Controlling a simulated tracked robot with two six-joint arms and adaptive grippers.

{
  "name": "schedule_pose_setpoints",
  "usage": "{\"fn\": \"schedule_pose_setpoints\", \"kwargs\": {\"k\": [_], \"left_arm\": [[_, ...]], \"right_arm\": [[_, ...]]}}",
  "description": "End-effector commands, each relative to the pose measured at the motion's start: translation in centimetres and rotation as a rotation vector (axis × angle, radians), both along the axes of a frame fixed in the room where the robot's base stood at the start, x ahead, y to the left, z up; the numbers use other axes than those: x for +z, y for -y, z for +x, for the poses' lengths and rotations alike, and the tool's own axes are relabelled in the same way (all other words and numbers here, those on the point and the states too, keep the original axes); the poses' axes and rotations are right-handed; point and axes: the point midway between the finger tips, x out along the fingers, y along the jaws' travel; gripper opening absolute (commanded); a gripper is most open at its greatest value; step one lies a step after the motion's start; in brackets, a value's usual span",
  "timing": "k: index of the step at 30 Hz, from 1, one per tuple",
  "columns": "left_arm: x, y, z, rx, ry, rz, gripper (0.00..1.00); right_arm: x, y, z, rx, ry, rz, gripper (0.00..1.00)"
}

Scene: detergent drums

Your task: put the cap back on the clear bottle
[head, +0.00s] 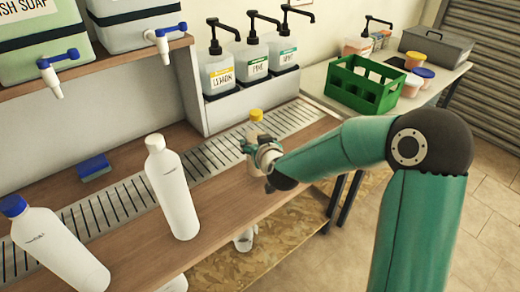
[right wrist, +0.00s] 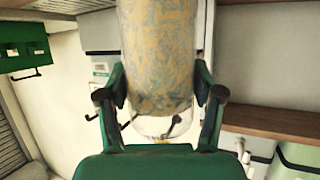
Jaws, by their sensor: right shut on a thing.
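The clear bottle (head: 252,134) stands roughly upright at the right part of the counter, with a yellow cap (head: 256,114) at its top. I cannot tell whether the cap is fully seated. My right gripper (head: 248,147) is shut around the bottle's upper body. In the right wrist view the clear bottle (right wrist: 158,60) lies between the two fingers (right wrist: 160,108), its patterned look seemingly board showing through it; its top is mostly hidden by the gripper. I cannot tell whether its base touches the counter. My left gripper is not in view.
A white bottle with white cap (head: 173,190) and one with blue cap (head: 55,248) stand on the counter (head: 128,228). A blue sponge (head: 93,167) lies behind. Pump bottles (head: 254,58) stand on a ledge. A green crate (head: 362,88) sits on the far table.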

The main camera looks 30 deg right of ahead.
Motion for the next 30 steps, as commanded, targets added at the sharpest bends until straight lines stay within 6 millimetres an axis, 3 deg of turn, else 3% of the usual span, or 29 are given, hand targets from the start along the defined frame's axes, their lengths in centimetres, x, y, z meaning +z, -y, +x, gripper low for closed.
{"fn": "schedule_pose_setpoints", "kwargs": {"k": [5, 15, 16, 20, 30], "left_arm": [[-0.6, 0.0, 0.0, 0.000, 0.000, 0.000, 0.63], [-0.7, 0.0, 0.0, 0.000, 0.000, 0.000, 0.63], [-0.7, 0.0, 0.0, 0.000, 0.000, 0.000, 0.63], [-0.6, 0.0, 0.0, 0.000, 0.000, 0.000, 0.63], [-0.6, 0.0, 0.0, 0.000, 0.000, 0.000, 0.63]], "right_arm": [[-2.4, 0.1, 0.0, -0.002, 0.002, 0.000, 0.00], [-2.5, 0.1, 0.0, -0.002, 0.004, -0.001, 0.00], [-2.7, 0.0, 0.0, -0.001, 0.000, 0.001, 0.70], [-2.6, 0.0, 0.0, -0.001, 0.000, 0.001, 0.91], [-2.5, 0.1, 0.0, -0.001, 0.000, 0.001, 0.92]]}}
